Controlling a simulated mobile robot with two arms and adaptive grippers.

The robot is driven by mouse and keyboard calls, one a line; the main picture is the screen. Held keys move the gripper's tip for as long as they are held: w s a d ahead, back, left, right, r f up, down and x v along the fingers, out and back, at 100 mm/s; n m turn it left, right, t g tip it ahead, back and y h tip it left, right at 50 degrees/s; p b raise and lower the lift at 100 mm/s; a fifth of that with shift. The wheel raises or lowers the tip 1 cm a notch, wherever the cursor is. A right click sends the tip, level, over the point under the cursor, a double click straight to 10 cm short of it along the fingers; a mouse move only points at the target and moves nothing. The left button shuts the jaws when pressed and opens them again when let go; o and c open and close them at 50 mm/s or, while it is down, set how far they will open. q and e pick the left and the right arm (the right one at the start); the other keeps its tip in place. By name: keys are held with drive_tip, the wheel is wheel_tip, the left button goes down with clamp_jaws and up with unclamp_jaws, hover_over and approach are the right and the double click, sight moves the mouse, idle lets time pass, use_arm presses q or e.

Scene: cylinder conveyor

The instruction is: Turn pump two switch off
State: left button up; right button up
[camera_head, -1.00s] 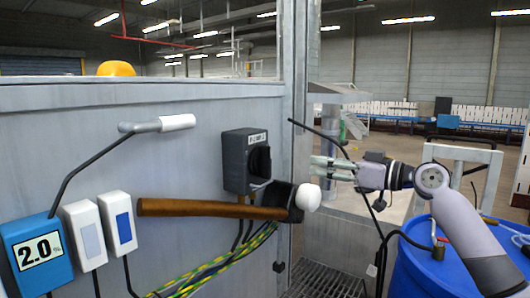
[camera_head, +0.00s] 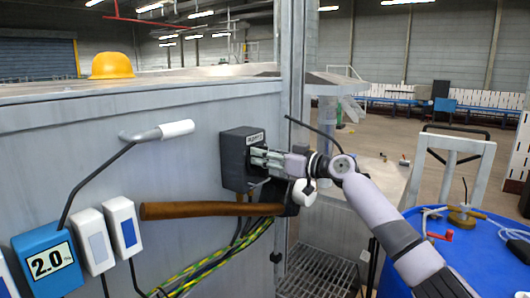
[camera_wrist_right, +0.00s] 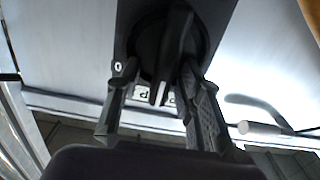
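The pump switch is a dark box (camera_head: 236,160) on the grey panel, with a small white label that is too small to read surely in the head view. In the right wrist view its black rotary knob (camera_wrist_right: 178,45) has a "0" mark at left and a partly hidden label below. My right gripper (camera_head: 259,157) is at the front of the switch; in the wrist view its fingers (camera_wrist_right: 158,78) are apart on either side of the knob. The right finger looks close to the knob; contact cannot be told. My left gripper is not in view.
A wooden-handled hammer (camera_head: 200,210) hangs just below the switch. A blue 2.0 display box (camera_head: 48,262), white switches (camera_head: 122,226) and a grey lever (camera_head: 160,132) are to the left. A metal post (camera_head: 291,80) stands right of the switch, a blue barrel (camera_head: 460,255) further right.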

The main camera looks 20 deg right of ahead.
clamp_jaws()
idle(0.5)
